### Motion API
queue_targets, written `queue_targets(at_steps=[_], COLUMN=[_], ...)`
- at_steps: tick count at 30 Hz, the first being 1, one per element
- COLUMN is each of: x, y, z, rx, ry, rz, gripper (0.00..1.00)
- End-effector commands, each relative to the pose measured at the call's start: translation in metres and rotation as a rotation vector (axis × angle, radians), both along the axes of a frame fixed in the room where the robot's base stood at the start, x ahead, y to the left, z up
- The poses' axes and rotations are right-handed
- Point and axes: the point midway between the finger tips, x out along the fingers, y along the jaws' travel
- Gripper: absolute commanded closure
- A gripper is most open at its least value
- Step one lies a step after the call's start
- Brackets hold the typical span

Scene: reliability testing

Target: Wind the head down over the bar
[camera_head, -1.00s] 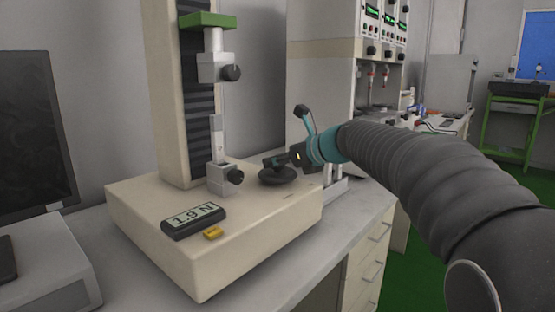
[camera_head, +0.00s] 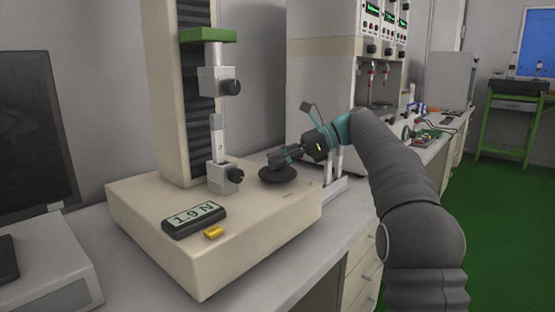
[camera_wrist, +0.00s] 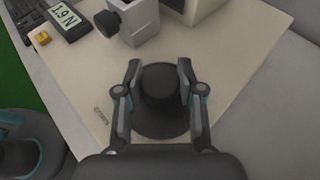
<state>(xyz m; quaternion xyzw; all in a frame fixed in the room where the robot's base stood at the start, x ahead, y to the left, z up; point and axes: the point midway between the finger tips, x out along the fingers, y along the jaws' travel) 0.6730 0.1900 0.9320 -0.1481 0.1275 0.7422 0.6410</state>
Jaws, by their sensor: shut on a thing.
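The head is a green crossarm (camera_head: 208,35) with a grey upper clamp (camera_head: 218,80) and black knob hanging from it, in front of the cream column. Below it, the upright bar (camera_head: 218,135) stands in the lower clamp (camera_head: 220,178). A gap shows between the upper clamp and the bar's top. The black handwheel (camera_head: 277,174) lies flat on the machine's base. My gripper (camera_head: 276,161) is shut on the handwheel's hub. In the wrist view, the two fingers (camera_wrist: 158,70) flank the round black hub (camera_wrist: 160,88); the bar is out of that view.
A display (camera_head: 194,219) on the cream base (camera_head: 255,240) reads 1.9 N, with a yellow block (camera_head: 213,232) beside it. A dark monitor (camera_head: 38,135) stands at left. A tall cabinet with green readouts (camera_head: 320,80) stands behind my arm.

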Motion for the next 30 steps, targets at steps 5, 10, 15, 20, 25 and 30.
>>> queue_targets(at_steps=[5, 10, 15, 20, 25, 30], x=[0.0018, 0.0014, 0.0011, 0.0007, 0.0004, 0.0000], y=[0.0003, 0.0006, 0.0008, 0.0012, 0.0017, 0.0019], z=[-0.0004, -0.0005, -0.0006, -0.0006, -0.0003, -0.0006], rx=[0.001, 0.002, 0.002, 0.002, 0.002, 0.002], ry=[-0.002, -0.002, -0.003, -0.003, -0.002, -0.001], rz=[0.078, 0.135, 0.179, 0.206, 0.221, 0.226], gripper=[0.97, 0.97, 0.97, 0.97, 0.97, 0.97])
